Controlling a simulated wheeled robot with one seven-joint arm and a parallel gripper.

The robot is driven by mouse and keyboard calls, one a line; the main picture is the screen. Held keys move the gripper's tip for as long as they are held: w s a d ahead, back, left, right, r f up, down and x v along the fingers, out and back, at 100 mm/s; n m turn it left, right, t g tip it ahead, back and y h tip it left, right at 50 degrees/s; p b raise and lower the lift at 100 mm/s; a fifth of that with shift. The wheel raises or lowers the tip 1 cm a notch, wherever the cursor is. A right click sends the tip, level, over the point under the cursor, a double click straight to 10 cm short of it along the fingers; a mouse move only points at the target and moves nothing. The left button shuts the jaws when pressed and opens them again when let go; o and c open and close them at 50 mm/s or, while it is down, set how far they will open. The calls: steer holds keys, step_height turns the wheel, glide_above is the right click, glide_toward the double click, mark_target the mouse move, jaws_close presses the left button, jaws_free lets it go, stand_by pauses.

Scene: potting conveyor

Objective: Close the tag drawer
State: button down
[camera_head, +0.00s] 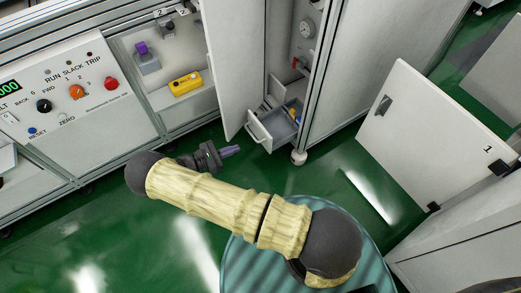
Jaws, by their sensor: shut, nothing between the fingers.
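The tag drawer (269,130) is a small grey drawer low in the cabinet, pulled out, with a bar handle on its front. Some small items lie inside it, among them a blue one and a yellowish one. My gripper (232,151) is shut and empty. It appears just left of the drawer's front in the picture, apart from the handle, with its purple-grey fingers pointing right. How far it is from the drawer in depth I cannot tell.
An open cabinet door (234,70) stands just left of the drawer. A control panel (75,90) and a yellow box (185,83) are at the left. A white door marked 1 (430,140) stands at the right. Green floor (330,175) is clear in front of the drawer.

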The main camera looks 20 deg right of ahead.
mark_target(267, 137)
steer(key=f, duration=0.1)
steer(key=a+f+n+t+b, duration=0.1)
steer(key=f, duration=0.1)
steer(key=f+t, duration=0.1)
steer(key=shift+a+f+n+h+b, duration=0.3)
steer(key=shift+f+h+b, duration=0.05)
steer(key=shift+f+h, duration=0.05)
steer(key=b+x, duration=0.2)
steer(key=x, duration=0.4)
steer(key=b+x, duration=0.3)
steer(key=x, duration=0.4)
steer(key=shift+w+f, duration=0.1)
steer(key=shift+f, duration=0.1)
steer(key=shift+w+d+r, duration=0.15)
steer(key=shift+d+r, duration=0.05)
steer(key=shift+d, duration=0.3)
steer(key=shift+d, duration=0.1)
